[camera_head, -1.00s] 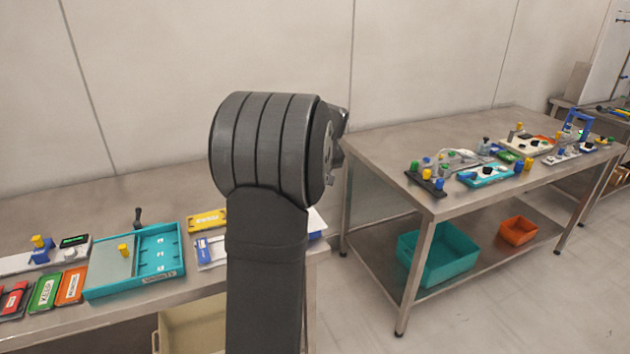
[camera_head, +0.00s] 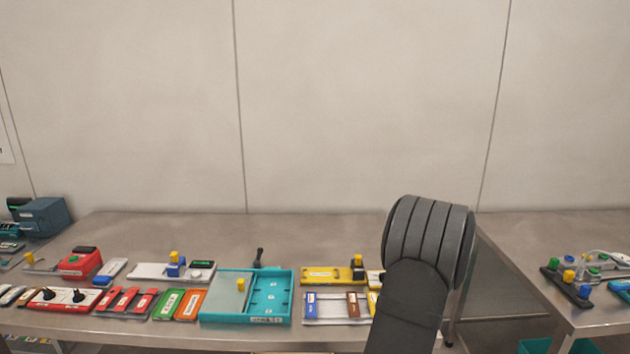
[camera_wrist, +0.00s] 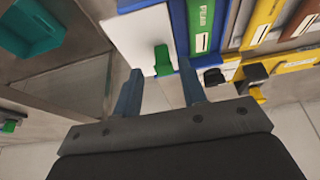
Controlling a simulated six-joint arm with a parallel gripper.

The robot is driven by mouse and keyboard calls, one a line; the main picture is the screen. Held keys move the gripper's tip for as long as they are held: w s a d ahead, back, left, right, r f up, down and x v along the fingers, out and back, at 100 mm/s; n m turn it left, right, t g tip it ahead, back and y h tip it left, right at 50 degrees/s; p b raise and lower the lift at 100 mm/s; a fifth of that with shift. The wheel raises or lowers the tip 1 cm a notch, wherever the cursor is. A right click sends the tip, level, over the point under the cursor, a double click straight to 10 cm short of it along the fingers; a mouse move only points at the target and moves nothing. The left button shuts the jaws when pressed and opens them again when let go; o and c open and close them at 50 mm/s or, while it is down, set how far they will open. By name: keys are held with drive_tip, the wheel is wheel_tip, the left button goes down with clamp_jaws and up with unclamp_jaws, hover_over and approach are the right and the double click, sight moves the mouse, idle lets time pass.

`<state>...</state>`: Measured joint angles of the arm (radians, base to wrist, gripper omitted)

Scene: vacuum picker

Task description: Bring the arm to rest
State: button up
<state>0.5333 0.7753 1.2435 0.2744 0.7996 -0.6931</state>
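My arm (camera_head: 428,255) stands bent in front of the bench's right end in the head view, and it hides my gripper there. In the wrist view my gripper (camera_wrist: 160,67) has its two blue-grey fingers apart. A green knob (camera_wrist: 162,60) on a white plate (camera_wrist: 135,38) shows beyond the gap between them. I see nothing held, and the fingers seem clear of the knob.
The steel bench (camera_head: 130,232) holds a teal tray (camera_head: 270,297), a yellow panel (camera_head: 325,275), green and orange labelled cases (camera_head: 190,304), and a red switch box (camera_head: 65,299). A second bench (camera_head: 530,240) stands at the right, past a gap.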

drive_tip(key=shift+x, duration=1.25)
drive_tip(key=shift+a, duration=0.1)
drive_tip(key=shift+r, duration=0.1)
drive_tip(key=v, duration=1.6)
drive_tip(key=shift+s+r, duration=0.1)
drive_tip(key=shift+r, duration=0.05)
